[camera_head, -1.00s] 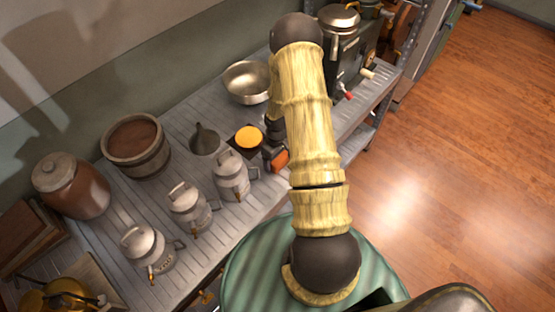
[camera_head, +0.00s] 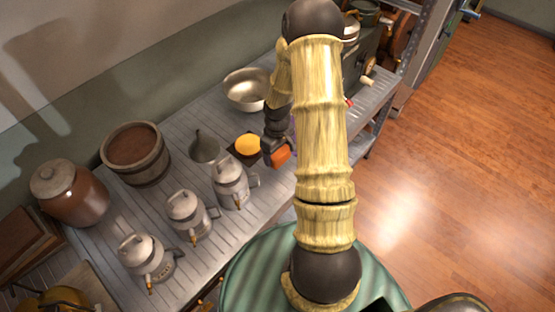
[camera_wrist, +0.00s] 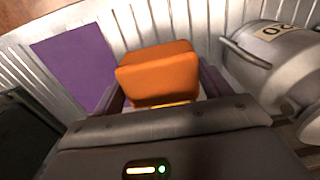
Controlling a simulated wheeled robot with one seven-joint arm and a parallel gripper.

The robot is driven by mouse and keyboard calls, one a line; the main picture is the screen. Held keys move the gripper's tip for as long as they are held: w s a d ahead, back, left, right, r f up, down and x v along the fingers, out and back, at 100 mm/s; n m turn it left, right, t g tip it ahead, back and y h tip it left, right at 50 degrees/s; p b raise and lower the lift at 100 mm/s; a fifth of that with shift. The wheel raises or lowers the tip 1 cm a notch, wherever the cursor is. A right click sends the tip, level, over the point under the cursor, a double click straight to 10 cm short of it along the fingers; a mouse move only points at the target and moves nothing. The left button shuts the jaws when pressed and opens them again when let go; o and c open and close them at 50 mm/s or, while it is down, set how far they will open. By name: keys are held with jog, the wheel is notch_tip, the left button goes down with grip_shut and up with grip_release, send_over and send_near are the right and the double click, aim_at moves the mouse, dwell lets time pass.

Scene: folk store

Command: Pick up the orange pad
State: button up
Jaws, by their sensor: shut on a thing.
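The orange pad (camera_wrist: 158,72) is a small block with rounded edges. In the wrist view it sits between the two fingers of my gripper (camera_wrist: 160,88), which is shut on it. In the head view the pad (camera_head: 280,156) shows at the end of my gripper (camera_head: 270,150), over the ribbed metal counter near its front edge. It appears raised above the counter. My arm hides part of the counter to the right of it.
A yellow round thing on a dark square (camera_head: 248,145) lies just left of my gripper. Several grey metal cans (camera_head: 232,181) line the counter's front. A metal bowl (camera_head: 247,90) stands behind. A purple flat square (camera_wrist: 73,65) lies on the counter.

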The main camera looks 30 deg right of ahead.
jog(key=shift+r, duration=1.2)
jog(key=o, duration=0.4)
jog(key=c, duration=0.3)
